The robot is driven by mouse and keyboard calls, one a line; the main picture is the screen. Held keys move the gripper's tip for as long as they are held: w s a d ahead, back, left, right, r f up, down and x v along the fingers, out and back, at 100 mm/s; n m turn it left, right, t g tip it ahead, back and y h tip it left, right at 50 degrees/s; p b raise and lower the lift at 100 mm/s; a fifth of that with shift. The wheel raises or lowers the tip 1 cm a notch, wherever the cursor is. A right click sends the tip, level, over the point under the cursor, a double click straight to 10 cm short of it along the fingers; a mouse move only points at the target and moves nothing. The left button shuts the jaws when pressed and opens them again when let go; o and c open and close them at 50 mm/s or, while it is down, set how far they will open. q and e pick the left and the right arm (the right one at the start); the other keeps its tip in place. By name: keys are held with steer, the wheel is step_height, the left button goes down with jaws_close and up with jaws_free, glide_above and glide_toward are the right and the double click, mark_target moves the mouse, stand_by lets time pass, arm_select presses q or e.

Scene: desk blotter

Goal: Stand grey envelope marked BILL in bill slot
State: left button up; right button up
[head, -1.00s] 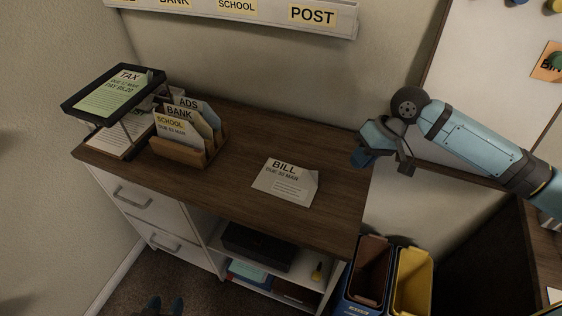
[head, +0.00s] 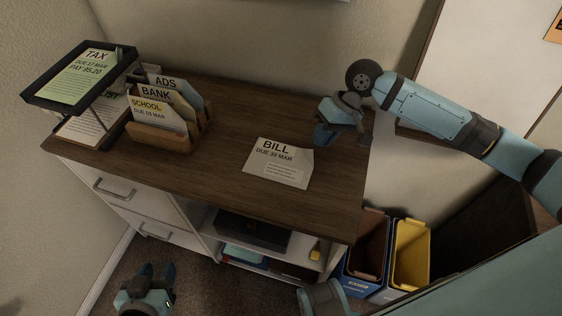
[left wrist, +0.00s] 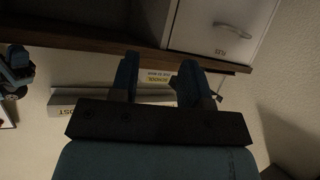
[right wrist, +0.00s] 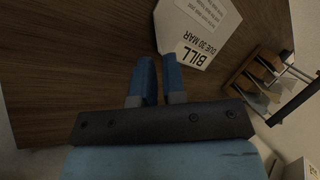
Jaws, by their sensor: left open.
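The grey envelope marked BILL (head: 278,168) lies flat on the wooden desktop, and its upper part shows in the right wrist view (right wrist: 205,25). A wooden letter sorter (head: 172,142) stands to its left, holding upright envelopes marked ADS, BANK and SCHOOL. I cannot make out which slot is for bills. My right gripper (head: 325,135) is above the desk's right end, beside the envelope and apart from it; its fingers (right wrist: 157,75) show a narrow empty gap. My left gripper (head: 158,272) is open and empty, low in front of the drawers; its fingers also show in the left wrist view (left wrist: 158,75).
A raised black tray (head: 80,75) with a TAX sheet stands at the desk's left end, above other papers. Blue and yellow bins (head: 410,255) stand at lower right. Shelves and drawers (head: 115,190) are below the desktop. The desktop between sorter and envelope is clear.

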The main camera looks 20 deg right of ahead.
mark_target(307, 159)
steer(key=b+x, duration=0.1)
steer(key=x, duration=0.3)
steer(key=shift+d+f, duration=0.1)
steer(key=shift+a+f, duration=0.2)
steer(key=shift+f, duration=0.15)
arm_select(q)
steer(key=shift+f, duration=0.2)
arm_select(e)
jaws_close()
steer(key=shift+r, duration=0.6)
arm_select(q)
steer(key=shift+s+a+r+g+p, duration=0.15)
steer(key=shift+s+a+g+p, duration=0.25)
steer(key=shift+p, duration=1.95)
arm_select(e)
step_height(307, 159, up, 21)
steer(key=w+m, duration=0.1)
steer(key=shift+w+t, duration=0.3)
